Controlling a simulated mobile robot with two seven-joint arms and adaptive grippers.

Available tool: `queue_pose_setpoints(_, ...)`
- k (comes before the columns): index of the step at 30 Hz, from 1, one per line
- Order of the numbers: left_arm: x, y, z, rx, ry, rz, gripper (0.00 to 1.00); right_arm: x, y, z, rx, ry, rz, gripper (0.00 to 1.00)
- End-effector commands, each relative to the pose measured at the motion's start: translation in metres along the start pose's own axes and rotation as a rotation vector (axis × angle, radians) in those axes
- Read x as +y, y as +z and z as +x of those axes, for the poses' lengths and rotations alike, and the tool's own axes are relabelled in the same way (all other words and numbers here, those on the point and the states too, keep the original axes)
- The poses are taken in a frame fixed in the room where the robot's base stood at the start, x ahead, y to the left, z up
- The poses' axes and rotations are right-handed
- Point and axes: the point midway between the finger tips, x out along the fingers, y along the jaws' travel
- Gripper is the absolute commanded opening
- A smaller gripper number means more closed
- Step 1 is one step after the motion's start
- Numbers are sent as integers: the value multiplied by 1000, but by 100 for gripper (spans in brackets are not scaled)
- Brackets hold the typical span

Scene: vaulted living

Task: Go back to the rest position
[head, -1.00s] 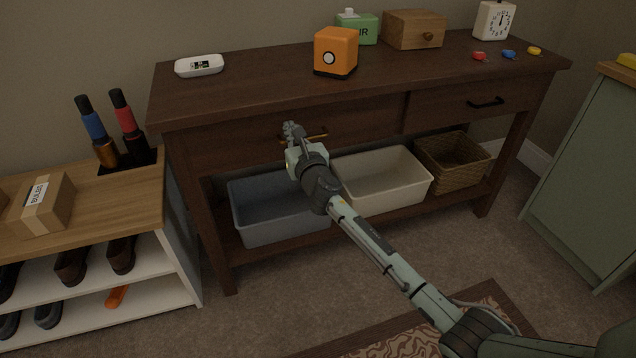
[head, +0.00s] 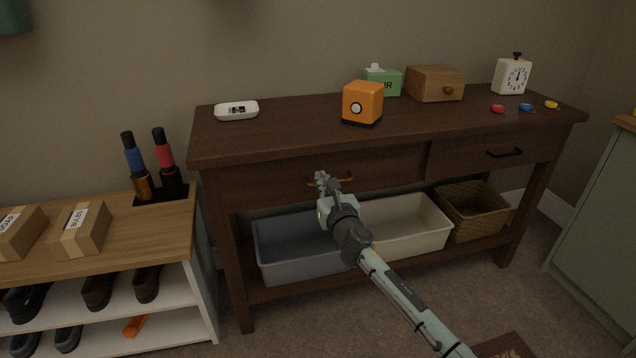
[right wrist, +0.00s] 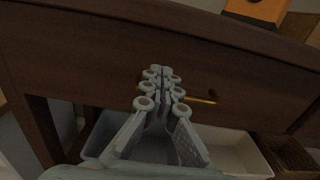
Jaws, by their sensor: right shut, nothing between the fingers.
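My right gripper (head: 322,180) is shut and empty. It is in front of the left drawer (head: 285,183) of the dark wooden console table, close to the drawer's brass handle (head: 343,180). In the right wrist view its closed fingers (right wrist: 162,75) point at the drawer front, with the handle (right wrist: 201,99) just to their right. I cannot tell the exact gap between fingers and handle. The drawer looks closed. My left gripper is not in view.
An orange cube (head: 362,101), white device (head: 236,110), green box (head: 383,81), wooden box (head: 435,83) and clock (head: 512,75) stand on the tabletop. Below are a grey bin (head: 290,262), a white bin (head: 408,243) and a basket (head: 472,210). A shoe rack (head: 150,235) stands left.

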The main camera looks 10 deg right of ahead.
Motion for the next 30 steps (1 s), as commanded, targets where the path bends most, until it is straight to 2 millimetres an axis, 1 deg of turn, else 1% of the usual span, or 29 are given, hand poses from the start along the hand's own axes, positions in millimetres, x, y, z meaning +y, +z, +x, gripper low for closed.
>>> queue_pose_setpoints(1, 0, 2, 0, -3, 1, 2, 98, -2, 0, -7, 2, 1, -3, 0)
queue_pose_setpoints(4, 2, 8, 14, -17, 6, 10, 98, -2, -1, -35, 4, 2, -3, 0)
queue_pose_setpoints(9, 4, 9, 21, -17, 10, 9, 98, -1, -2, -71, 4, 2, -2, 0)
queue_pose_setpoints(12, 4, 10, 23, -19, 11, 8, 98, -1, -2, -86, 3, 1, -2, 0)
queue_pose_setpoints(16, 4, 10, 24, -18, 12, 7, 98, -1, -2, -98, 3, 0, 0, 0)
queue_pose_setpoints(17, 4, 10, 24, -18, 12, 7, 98, -2, -3, -100, 6, -3, 9, 0)
queue_pose_setpoints(19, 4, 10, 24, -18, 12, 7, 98, -7, -10, -106, 26, -26, 81, 0)
queue_pose_setpoints(20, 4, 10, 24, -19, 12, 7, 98, -12, -16, -110, 40, -46, 138, 0)
queue_pose_setpoints(23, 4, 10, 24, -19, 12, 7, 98, -35, -49, -135, 118, -168, 460, 0)
queue_pose_setpoints(24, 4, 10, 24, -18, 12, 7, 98, -46, -68, -150, 154, -241, 629, 0)
queue_pose_setpoints(26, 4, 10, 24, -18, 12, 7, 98, -63, -99, -177, 201, -374, 897, 0)
queue_pose_setpoints(27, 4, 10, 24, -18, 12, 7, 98, -72, -120, -198, 224, -474, 1077, 0)
queue_pose_setpoints(29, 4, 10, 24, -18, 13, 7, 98, -84, -150, -232, 244, -634, 1328, 0)
queue_pose_setpoints(30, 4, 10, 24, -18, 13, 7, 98, -88, -170, -256, 248, -747, 1484, 0)
